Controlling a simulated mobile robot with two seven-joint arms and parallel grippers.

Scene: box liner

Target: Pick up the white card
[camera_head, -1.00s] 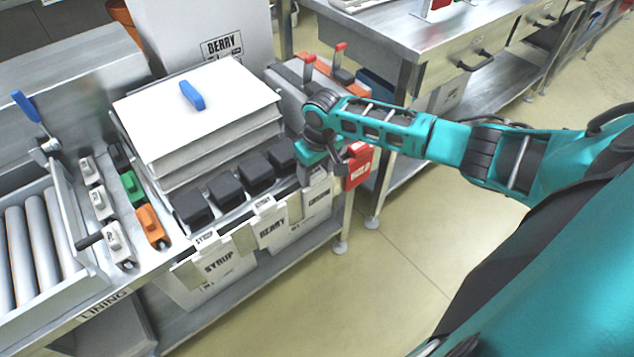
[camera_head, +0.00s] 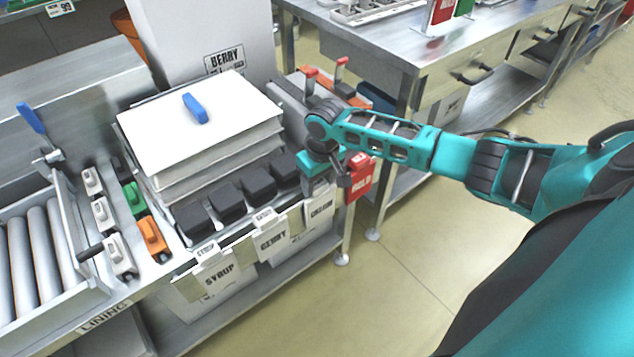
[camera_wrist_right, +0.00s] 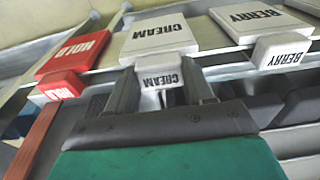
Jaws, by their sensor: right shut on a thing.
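A white card lettered CREAM (camera_wrist_right: 160,38) hangs on the front rail, with a lettered white block (camera_wrist_right: 160,74) at its top edge. My right gripper (camera_wrist_right: 158,88) is shut on this block, one finger on each side, in the right wrist view. In the head view my right gripper (camera_head: 318,186) is at the rail above the CREAM card (camera_head: 320,211), and hides its top. White cards lettered BERRY (camera_head: 271,241) and SYRUP (camera_head: 219,276) hang to its left. My left gripper is not in view.
A red HOLD card (camera_head: 361,180) hangs close to the right of my right gripper. Black blocks (camera_head: 228,198) stand in a row behind the rail, before a stack of white sheets (camera_head: 200,125) with a blue handle. Open floor (camera_head: 420,270) lies to the right.

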